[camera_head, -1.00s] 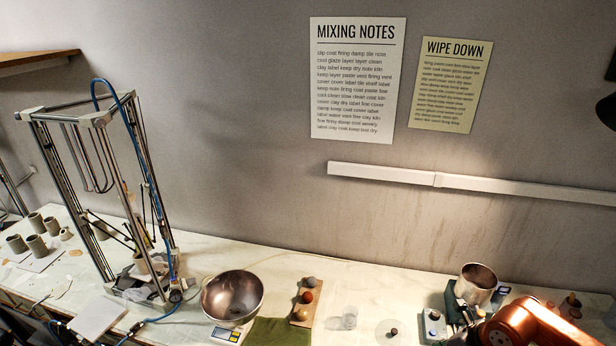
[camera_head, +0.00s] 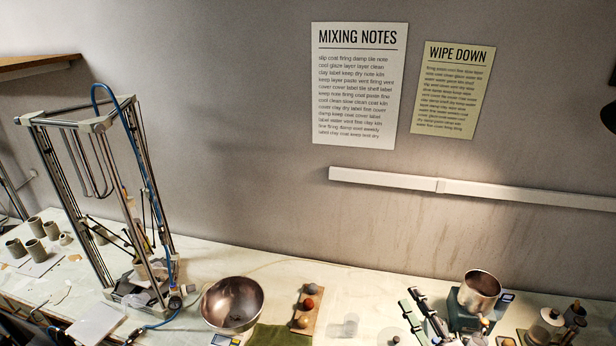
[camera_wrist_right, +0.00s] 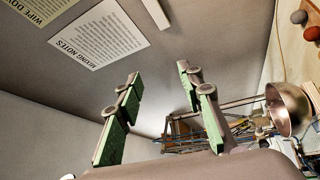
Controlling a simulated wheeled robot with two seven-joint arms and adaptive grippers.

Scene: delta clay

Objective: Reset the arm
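My right gripper (camera_head: 421,310) shows at the bottom of the head view, right of centre, with its green-padded fingers in front of the bench. In the right wrist view, the same gripper (camera_wrist_right: 158,76) has its two fingers spread wide apart. Nothing is between them; the wall lies beyond. My left gripper is in neither view.
A metal pot (camera_head: 480,289) on a device stands just right of my right gripper. Left of it are a board with balls (camera_head: 306,308), a steel bowl (camera_head: 232,304) and a tall printer frame (camera_head: 110,200). The wall above the bench is free except for notices (camera_head: 356,85) and a rail (camera_head: 400,182).

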